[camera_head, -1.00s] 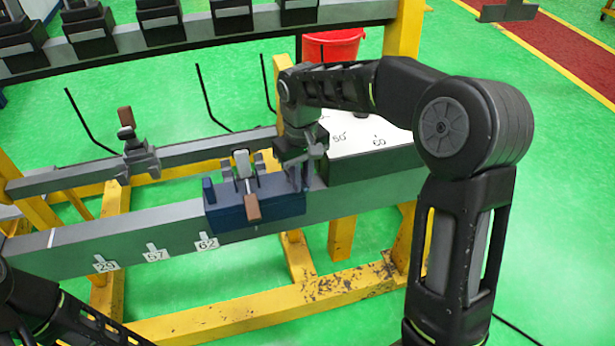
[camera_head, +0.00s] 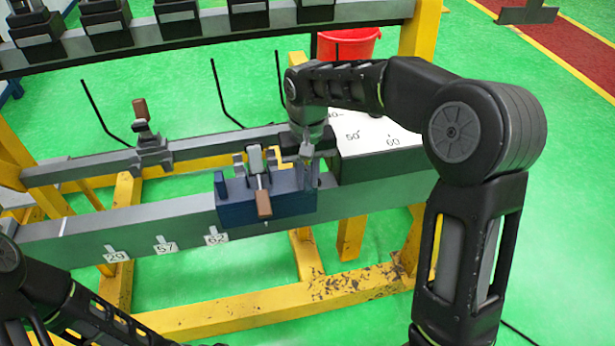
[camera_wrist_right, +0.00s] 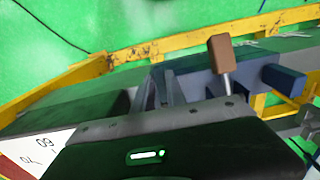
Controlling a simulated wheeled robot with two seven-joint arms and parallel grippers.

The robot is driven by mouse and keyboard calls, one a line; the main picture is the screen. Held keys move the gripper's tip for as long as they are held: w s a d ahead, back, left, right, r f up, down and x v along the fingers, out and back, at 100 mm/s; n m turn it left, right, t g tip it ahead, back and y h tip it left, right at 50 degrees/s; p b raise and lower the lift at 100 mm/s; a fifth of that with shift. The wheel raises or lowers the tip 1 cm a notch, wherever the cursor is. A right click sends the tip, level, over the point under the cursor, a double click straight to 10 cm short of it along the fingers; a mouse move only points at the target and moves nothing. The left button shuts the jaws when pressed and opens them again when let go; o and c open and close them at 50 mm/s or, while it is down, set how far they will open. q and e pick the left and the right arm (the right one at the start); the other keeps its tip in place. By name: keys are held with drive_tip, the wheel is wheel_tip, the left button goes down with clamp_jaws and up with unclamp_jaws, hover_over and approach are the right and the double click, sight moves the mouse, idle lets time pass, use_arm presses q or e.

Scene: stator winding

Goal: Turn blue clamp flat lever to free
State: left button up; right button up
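The blue clamp (camera_head: 285,205) sits on the grey front beam. A lever with a brown handle (camera_head: 264,204) slants toward me from its middle. A short blue block (camera_head: 222,184) sticks out at its left end. My right gripper (camera_head: 309,185) points down at the clamp's right end, apart from the brown handle. In the right wrist view, the brown handle (camera_wrist_right: 221,54) stands clear of the gripper, whose fingers (camera_wrist_right: 160,88) are partly hidden behind its body. I cannot tell their opening or whether they touch anything. My left arm shows at lower left, its gripper out of view.
A white-topped block (camera_head: 375,135) stands right of the clamp. Another clamp with a brown handle (camera_head: 141,108) is on the rear beam (camera_head: 80,168). Number tags (camera_head: 165,247) hang on the front beam. Black rods rise behind. A red bucket (camera_head: 348,44) stands farther back.

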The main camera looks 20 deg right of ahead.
sight(307, 184)
drive_tip(key=o, duration=0.4)
drive_tip(key=shift+o, duration=0.2)
drive_tip(key=shift+r, duration=0.15)
wheel_tip(307, 184, up, 8)
drive_tip(key=shift+f+b, duration=0.25)
drive_tip(key=shift+b, duration=0.05)
idle(0.3)
